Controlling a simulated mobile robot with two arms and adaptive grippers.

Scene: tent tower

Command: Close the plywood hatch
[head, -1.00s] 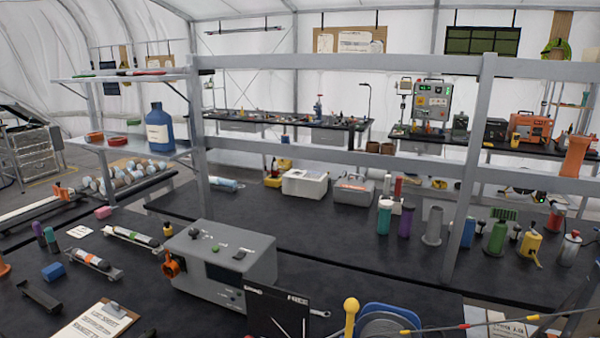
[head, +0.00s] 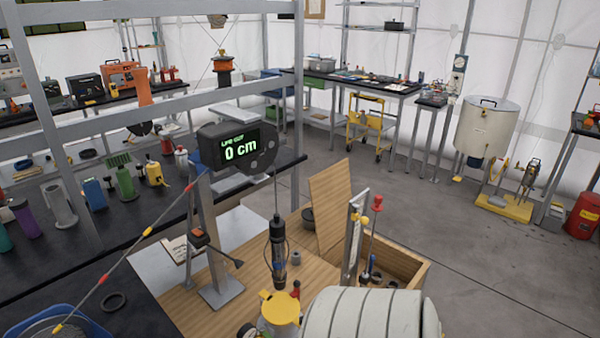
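The plywood hatch (head: 329,200) is a light brown wooden panel in the head view, right of centre. It stands open, raised and slightly tilted, at the back of a plywood-topped bench (head: 205,315). An open wooden compartment (head: 408,268) lies to its right, with tools and small dark items inside. The hatch's lower right part is partly hidden by a metal upright (head: 355,235). Neither of my grippers is in view.
A display reading 0 cm (head: 240,150) stands on a metal post left of the hatch. A probe (head: 279,250) hangs from a cable over the plywood. A white ribbed cylinder (head: 365,315) fills the front. Grey floor (head: 480,270) is open to the right.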

